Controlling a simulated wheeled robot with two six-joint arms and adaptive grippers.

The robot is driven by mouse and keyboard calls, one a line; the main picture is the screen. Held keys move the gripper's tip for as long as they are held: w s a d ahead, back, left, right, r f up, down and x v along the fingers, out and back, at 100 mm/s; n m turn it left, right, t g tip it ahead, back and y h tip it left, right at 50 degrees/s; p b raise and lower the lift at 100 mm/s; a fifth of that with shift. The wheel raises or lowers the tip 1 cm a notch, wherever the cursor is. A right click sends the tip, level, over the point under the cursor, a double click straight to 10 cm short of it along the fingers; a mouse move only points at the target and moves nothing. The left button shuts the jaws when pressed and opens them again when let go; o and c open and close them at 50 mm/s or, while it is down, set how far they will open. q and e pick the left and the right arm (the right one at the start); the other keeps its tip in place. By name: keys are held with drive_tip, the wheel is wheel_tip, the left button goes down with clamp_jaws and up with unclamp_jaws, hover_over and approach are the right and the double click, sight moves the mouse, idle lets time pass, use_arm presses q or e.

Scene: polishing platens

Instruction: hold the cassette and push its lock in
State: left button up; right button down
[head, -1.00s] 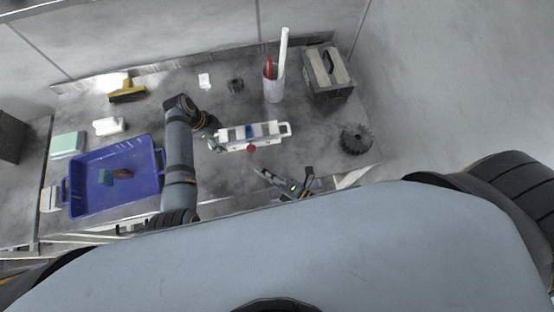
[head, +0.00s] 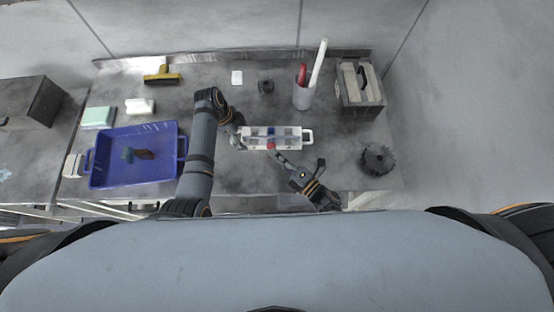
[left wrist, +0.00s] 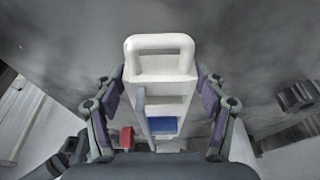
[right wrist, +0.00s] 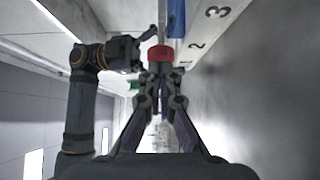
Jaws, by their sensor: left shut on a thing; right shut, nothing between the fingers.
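The white cassette (head: 290,139) has a loop handle at its right end and a blue block (head: 271,131) in it. It also shows in the left wrist view (left wrist: 160,64). My left gripper (head: 238,138) is shut on the cassette's left end, one finger on each side. The red lock (head: 271,146) sticks out of the cassette's near long side. It also shows in the left wrist view (left wrist: 126,138) and the right wrist view (right wrist: 162,54). My right gripper (right wrist: 160,70) is shut and empty, its tips right at the red lock. I cannot tell whether they touch it.
A blue tray (head: 99,183) with dark pieces lies left of my left arm. A cup (head: 303,98) with a red and a white tool, a grey box (head: 361,104) and a black gear-like disc (head: 378,159) stand to the right.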

use_arm(q)
drive_tip(key=shift+s, duration=0.15)
use_arm(e)
drive_tip(key=s, duration=0.5)
drive_tip(key=shift+d+f, duration=0.1)
drive_tip(key=shift+d, duration=0.2)
drive_tip(key=v, duration=0.9)
drive_tip(key=shift+w, duration=0.1)
use_arm(q)
drive_tip(key=o, duration=1.4)
drive_tip(key=shift+c, duration=0.2)
drive_tip(key=shift+r, duration=0.1)
drive_tip(key=v, duration=1.1)
drive_tip(key=shift+r, duration=0.4)
